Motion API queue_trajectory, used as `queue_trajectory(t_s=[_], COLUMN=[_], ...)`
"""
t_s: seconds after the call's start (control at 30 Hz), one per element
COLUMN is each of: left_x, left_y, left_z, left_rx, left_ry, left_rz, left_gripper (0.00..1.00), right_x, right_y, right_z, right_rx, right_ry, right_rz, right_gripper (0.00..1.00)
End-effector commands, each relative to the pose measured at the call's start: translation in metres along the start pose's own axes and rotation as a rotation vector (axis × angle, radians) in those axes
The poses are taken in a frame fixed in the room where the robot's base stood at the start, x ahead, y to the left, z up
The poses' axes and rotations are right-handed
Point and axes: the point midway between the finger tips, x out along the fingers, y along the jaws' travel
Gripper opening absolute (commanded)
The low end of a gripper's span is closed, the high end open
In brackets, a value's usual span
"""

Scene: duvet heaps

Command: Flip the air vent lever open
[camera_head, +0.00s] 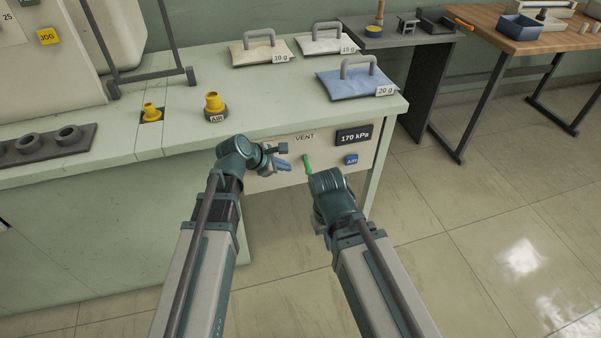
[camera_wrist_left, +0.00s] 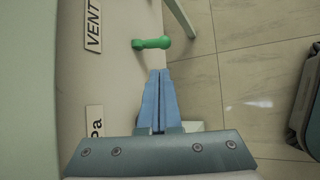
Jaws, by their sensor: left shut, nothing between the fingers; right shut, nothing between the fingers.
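The green vent lever (camera_head: 307,162) sticks out from the bench's front panel below the VENT label (camera_head: 305,137). In the left wrist view the lever (camera_wrist_left: 150,43) stands out from the panel, just beyond my fingertips. My left gripper (camera_head: 286,166) is shut and empty, just left of the lever in the head view. Its blue fingers (camera_wrist_left: 160,72) lie together in the left wrist view, with a small gap to the lever. My right gripper (camera_head: 318,214) is beside the lever on the right; its fingers are mostly hidden behind its wrist.
A 170 kPa display (camera_head: 354,136) and a blue AIR label (camera_head: 351,160) are on the panel right of the lever. Weighted bags, including a blue 20 g bag (camera_head: 357,82), and a yellow AIR fitting (camera_head: 215,104) rest on the bench top. The floor at right is clear.

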Motion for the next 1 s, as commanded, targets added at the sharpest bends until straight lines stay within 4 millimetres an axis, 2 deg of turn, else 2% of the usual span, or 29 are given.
queue_trajectory(t_s=[0.47,0.67,1.0], left_x=[0.006,0.028,0.084], left_y=[0.000,-0.001,-0.001], left_z=[0.000,-0.002,-0.003], left_rx=[0.002,0.004,0.003], left_ry=[0.000,-0.001,0.000], left_rz=[-0.001,-0.001,-0.002], left_gripper=[0.00,0.00,0.00], right_x=[0.005,0.022,0.063], right_y=[0.000,-0.002,-0.004], right_z=[0.000,-0.001,-0.004], right_rx=[0.000,-0.001,-0.003], right_ry=[0.000,0.000,0.001], right_rz=[0.001,0.003,0.010], right_gripper=[0.00,0.00,0.00])
